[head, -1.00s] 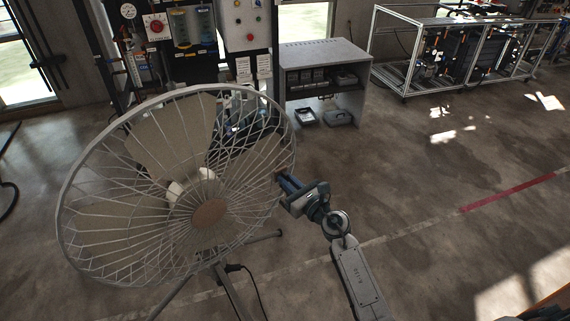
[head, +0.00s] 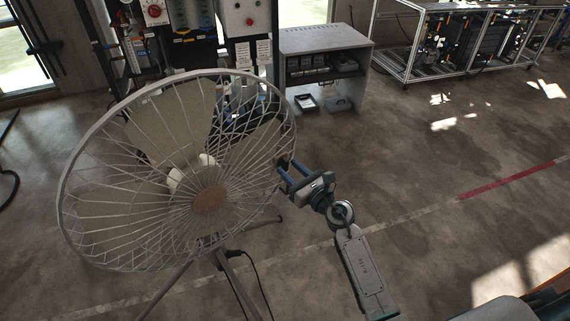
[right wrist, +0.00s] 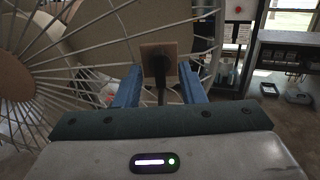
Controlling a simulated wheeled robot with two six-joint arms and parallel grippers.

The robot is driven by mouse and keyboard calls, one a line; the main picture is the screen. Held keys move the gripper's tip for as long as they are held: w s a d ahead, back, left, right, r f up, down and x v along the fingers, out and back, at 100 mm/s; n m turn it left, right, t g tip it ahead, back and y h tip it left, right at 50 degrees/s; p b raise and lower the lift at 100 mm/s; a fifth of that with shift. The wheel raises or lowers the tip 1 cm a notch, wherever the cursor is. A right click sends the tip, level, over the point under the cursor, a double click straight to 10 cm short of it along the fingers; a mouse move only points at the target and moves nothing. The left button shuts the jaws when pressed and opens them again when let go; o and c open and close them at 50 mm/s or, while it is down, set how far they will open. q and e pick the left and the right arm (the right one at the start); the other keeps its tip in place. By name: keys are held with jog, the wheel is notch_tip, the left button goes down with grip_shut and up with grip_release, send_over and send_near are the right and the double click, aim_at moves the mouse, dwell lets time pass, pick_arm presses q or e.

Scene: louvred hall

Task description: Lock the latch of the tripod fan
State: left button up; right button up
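The tripod fan (head: 180,170) stands at the left of the head view, its round wire cage tilted toward me. In the right wrist view, a latch (right wrist: 157,57) with a brown square plate and a dark stem shows at the cage's rim. In the head view it is small and partly hidden by the fingers. My right gripper (head: 285,174) is at the right rim of the cage, its blue fingers apart. In the right wrist view its fingers (right wrist: 159,82) stand either side of the latch stem, with gaps on both sides. My left gripper is not in view.
A grey cabinet (head: 325,68) stands behind the fan, with trays on the floor at its foot. A wheeled metal frame rack (head: 465,42) is at the back right. A cable (head: 262,285) runs down by the tripod legs. The floor on the right is open.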

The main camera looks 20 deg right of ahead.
jog(key=shift+v, duration=2.75)
